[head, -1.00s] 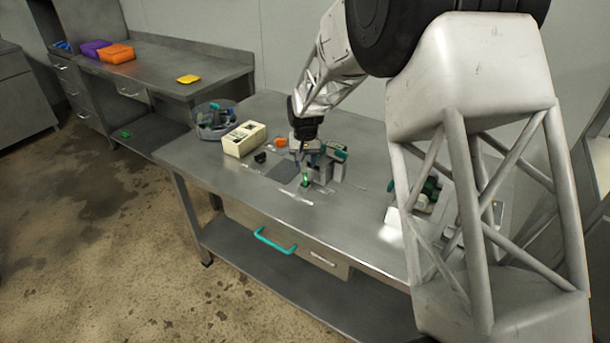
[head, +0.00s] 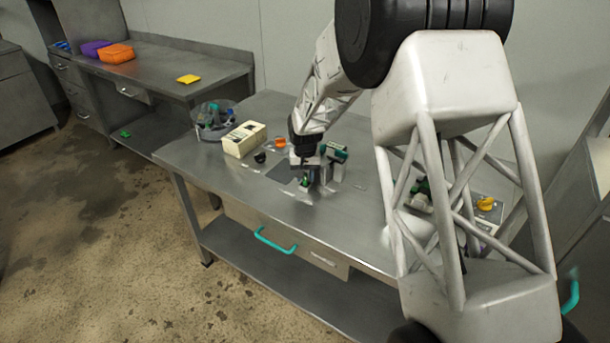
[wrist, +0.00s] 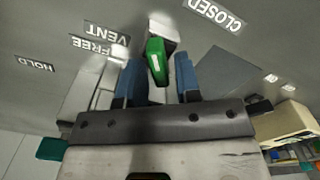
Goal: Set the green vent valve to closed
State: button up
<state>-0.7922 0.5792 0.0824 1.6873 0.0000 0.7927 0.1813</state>
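The green vent valve handle (wrist: 157,62) shows in the wrist view, between and just ahead of my blue fingertips. My gripper (wrist: 160,76) is open, with a gap to the handle on each side; whether the fingers reach down around it I cannot tell. The label CLOSED (wrist: 215,14) is at the upper right of the handle, and VENT (wrist: 107,33) is at the left. In the head view, the green handle (head: 304,183) is small and partly hidden under my gripper (head: 306,176), low over the steel table (head: 225,187).
A cream box (head: 244,139) and a round bin (head: 213,120) of items stand left of my gripper. A grey and teal fixture (head: 334,152) is close on its right. An orange piece (head: 280,143) lies behind. The table's front left is clear.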

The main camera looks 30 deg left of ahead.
grip_shut()
jog(key=shift+m, duration=0.3)
jog(key=m, duration=0.6)
jog(key=shift+d, duration=0.15)
jog(key=m, duration=0.3)
jog(key=shift+d+m, duration=0.1)
jog(key=shift+m, duration=2.1)
jog(key=shift+o, duration=1.3)
grip_release()
